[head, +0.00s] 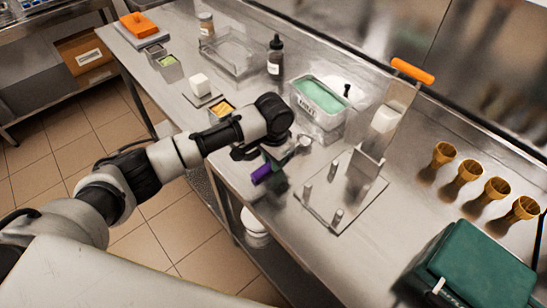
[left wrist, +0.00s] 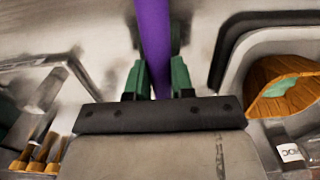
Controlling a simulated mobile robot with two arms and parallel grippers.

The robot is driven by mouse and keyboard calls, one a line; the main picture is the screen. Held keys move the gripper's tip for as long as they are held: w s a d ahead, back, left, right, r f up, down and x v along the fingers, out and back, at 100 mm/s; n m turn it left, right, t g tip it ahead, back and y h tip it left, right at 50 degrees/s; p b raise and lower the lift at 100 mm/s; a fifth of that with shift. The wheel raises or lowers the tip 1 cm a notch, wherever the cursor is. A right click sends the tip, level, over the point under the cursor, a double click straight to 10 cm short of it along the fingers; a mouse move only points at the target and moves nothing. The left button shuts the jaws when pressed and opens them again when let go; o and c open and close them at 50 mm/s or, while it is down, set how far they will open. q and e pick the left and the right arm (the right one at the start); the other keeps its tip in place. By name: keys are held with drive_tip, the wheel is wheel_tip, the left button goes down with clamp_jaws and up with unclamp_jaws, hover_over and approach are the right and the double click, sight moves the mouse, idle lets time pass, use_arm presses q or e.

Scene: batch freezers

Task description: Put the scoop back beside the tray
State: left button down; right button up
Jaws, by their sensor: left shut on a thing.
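The scoop's purple handle (head: 262,174) shows below my left gripper (head: 275,172), over the front part of the steel counter. In the left wrist view the purple handle (left wrist: 154,45) runs between the two green fingers of my left gripper (left wrist: 157,78), which is shut on it. The scoop's head is hard to make out beside the gripper. The tray (head: 318,112) is a clear-walled tub filled with pale green gelato, standing just behind and right of the gripper. My right gripper is not in view.
A plate with upright metal posts (head: 342,205) lies right of my gripper. Several cones (head: 469,172) stand at the right, behind a dark green box (head: 480,268). A dark bottle (head: 275,57) stands behind the arm. A tall orange-handled tool (head: 412,71) rises right of the tray.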

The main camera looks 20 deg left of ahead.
use_arm(q)
drive_tip(key=c, duration=1)
unclamp_jaws()
drive_tip(key=shift+o, duration=0.2)
wheel_tip(320, 180, up, 12)
drive_tip(key=b, duration=0.1)
drive_tip(key=shift+r, duration=0.15)
